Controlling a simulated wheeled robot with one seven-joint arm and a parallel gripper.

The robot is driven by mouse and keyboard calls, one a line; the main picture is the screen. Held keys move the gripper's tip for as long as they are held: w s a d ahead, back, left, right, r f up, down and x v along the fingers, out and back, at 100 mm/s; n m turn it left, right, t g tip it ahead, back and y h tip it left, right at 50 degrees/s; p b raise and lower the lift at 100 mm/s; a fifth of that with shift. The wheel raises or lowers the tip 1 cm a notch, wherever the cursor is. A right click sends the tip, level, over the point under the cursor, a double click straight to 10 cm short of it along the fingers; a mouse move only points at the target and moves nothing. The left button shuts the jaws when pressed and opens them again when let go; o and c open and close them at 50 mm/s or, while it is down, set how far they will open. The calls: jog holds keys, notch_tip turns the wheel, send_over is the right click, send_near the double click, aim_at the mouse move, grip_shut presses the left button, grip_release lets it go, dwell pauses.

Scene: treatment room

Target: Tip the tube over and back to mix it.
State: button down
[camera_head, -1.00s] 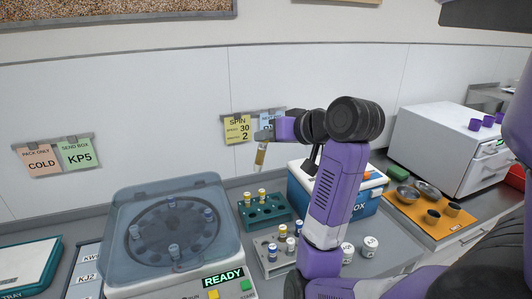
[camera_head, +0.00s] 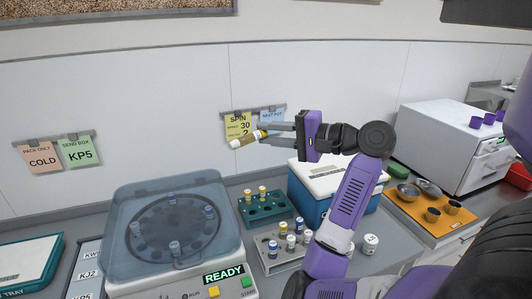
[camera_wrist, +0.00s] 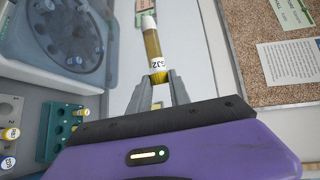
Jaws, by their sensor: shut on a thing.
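The tube (camera_head: 247,138) has amber contents, a pale far end and a yellow cap. My gripper (camera_head: 268,133) is shut on its cap end and holds it in the air above the bench, in front of the wall cards. The tube lies nearly level, its far end to the left and slightly lower than the cap. In the wrist view the tube (camera_wrist: 152,42) points away from the fingertips (camera_wrist: 160,88), with a printed white label close to them. The cap is mostly hidden between the fingers there.
A lidded centrifuge (camera_head: 120,225) showing READY stands below left. A green rack (camera_head: 268,212) with yellow-capped tubes and a grey rack (camera_head: 268,261) with several vials stand below the tube. A blue-and-white box (camera_head: 308,190) is below my gripper. The air around the tube is clear.

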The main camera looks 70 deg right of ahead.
jog(key=shift+n+g+h, duration=0.3)
jog(key=shift+n+g, duration=0.4)
jog(key=shift+n, duration=0.4)
jog(key=n+g+h, duration=0.1)
jog(key=n+g, duration=0.1)
jog(key=n, duration=0.1)
jog(key=shift+n+h, duration=0.3)
jog(key=shift+h, duration=0.1)
jog(key=n+g+h, duration=0.1)
jog(key=n, duration=0.1)
jog(key=n+g+h, duration=0.2)
jog(key=n, duration=0.1)
jog(key=shift+n+h, duration=0.3)
